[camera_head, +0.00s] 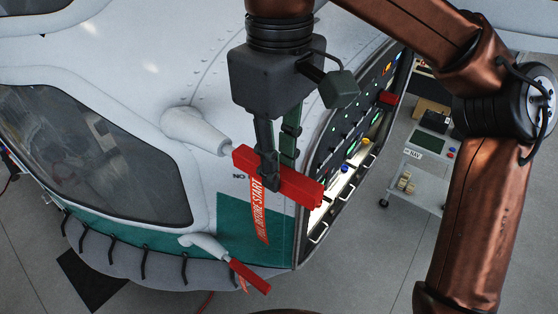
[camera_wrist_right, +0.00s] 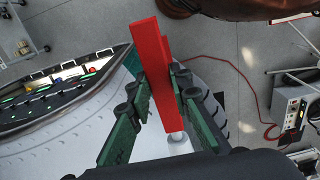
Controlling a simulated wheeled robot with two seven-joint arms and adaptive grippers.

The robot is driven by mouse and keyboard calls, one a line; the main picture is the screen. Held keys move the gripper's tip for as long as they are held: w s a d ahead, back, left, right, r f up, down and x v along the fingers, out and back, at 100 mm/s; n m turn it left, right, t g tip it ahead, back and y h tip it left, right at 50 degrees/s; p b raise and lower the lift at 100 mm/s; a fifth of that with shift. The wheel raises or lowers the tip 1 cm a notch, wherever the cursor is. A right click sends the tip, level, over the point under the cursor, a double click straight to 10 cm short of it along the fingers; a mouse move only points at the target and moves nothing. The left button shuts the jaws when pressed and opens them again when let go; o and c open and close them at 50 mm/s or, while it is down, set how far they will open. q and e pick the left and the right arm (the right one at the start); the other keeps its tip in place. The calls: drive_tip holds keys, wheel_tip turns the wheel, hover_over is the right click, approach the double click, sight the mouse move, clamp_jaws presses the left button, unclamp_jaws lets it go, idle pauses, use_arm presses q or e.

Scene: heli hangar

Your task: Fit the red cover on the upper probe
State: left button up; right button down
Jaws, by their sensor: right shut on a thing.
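The red cover (camera_head: 307,190) is a long square red sleeve with a red streamer (camera_head: 259,215) hanging from it, lettered in white. My right gripper (camera_head: 274,172) is shut on its middle, fingers pointing down. The upper probe (camera_head: 195,129) is a white stub with a thin metal tip, sticking out of the helicopter's nose. The cover's left end is at that tip, roughly in line with it. In the right wrist view the cover (camera_wrist_right: 157,60) lies between the fingers, with the probe tip (camera_wrist_right: 178,138) at its lower end. I cannot tell whether the tip is inside. My left gripper is out of view.
A lower probe (camera_head: 203,243) carries another red cover (camera_head: 249,277). An open panel with lit switches (camera_head: 345,145) is right of the held cover. A cart (camera_head: 416,180) stands behind. In the wrist view a box (camera_wrist_right: 290,108) with a red cable lies on the floor.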

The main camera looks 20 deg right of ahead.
drive_tip(key=shift+f, duration=0.35)
drive_tip(key=c, duration=1.7)
unclamp_jaws()
drive_tip(key=shift+r, duration=3.8)
